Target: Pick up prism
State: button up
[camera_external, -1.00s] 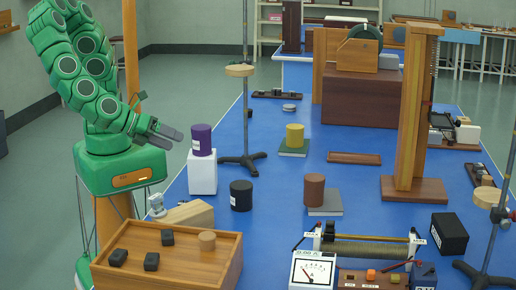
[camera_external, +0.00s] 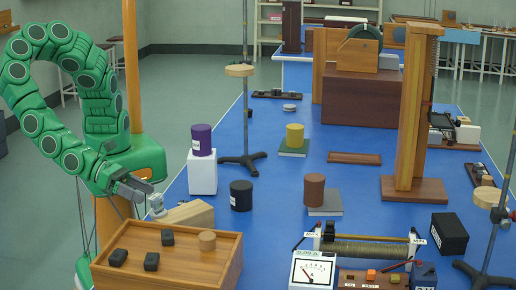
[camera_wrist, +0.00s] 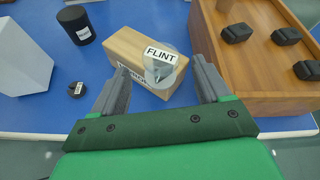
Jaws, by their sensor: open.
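A clear, glassy prism (camera_wrist: 160,72) with a white FLINT label shows in the wrist view, between and beyond my fingertips. It overlaps a pale wooden block (camera_wrist: 132,45) there; I cannot tell whether they touch. In the external view the prism (camera_external: 156,207) is a small greyish piece at the left end of the wooden block (camera_external: 192,214). My gripper (camera_wrist: 161,68) is open and empty, with one finger on each side of the prism in the picture. In the external view my gripper (camera_external: 147,190) is just above and left of the prism.
A wooden tray (camera_external: 205,268) with black pieces lies close in front; its wall (camera_wrist: 225,75) is near my right finger in the wrist view. A white block (camera_external: 202,172) and a black cylinder (camera_external: 241,195) stand beyond. A small dark piece (camera_wrist: 77,88) lies left.

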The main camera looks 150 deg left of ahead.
aim_at(161, 201)
jog(key=shift+x, duration=3.5)
jog(key=shift+d+f, duration=0.1)
jog(key=c, duration=1.2)
